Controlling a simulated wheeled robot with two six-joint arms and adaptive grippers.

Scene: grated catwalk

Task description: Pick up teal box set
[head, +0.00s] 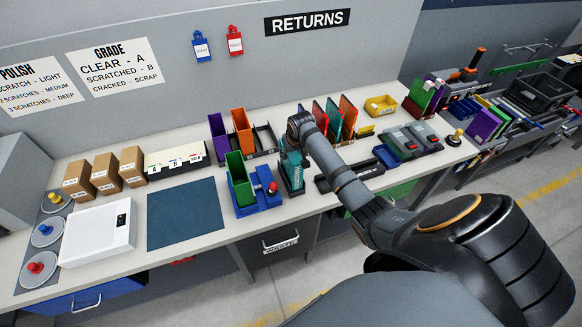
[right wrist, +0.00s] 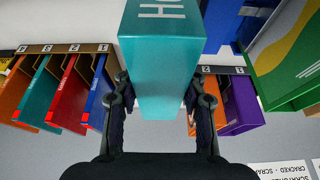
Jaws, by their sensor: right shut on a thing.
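My right gripper (right wrist: 165,92) is shut on a teal box (right wrist: 160,50) with white lettering, one finger on each side of it. In the head view the teal box (head: 292,172) is upright at the middle of the bench, just right of a blue holder with a green box. I cannot tell whether its bottom touches the bench. My right wrist hides part of the grip there. Another teal item (head: 333,119) stands in the rack behind, between red and orange ones. My left gripper is not in view.
The blue holder (head: 258,203) with the green box (head: 239,180) stands close on the left. A rack holds purple and orange boxes (head: 242,132) behind. A black tray (head: 350,178) lies to the right. A dark blue mat (head: 184,214) is bare.

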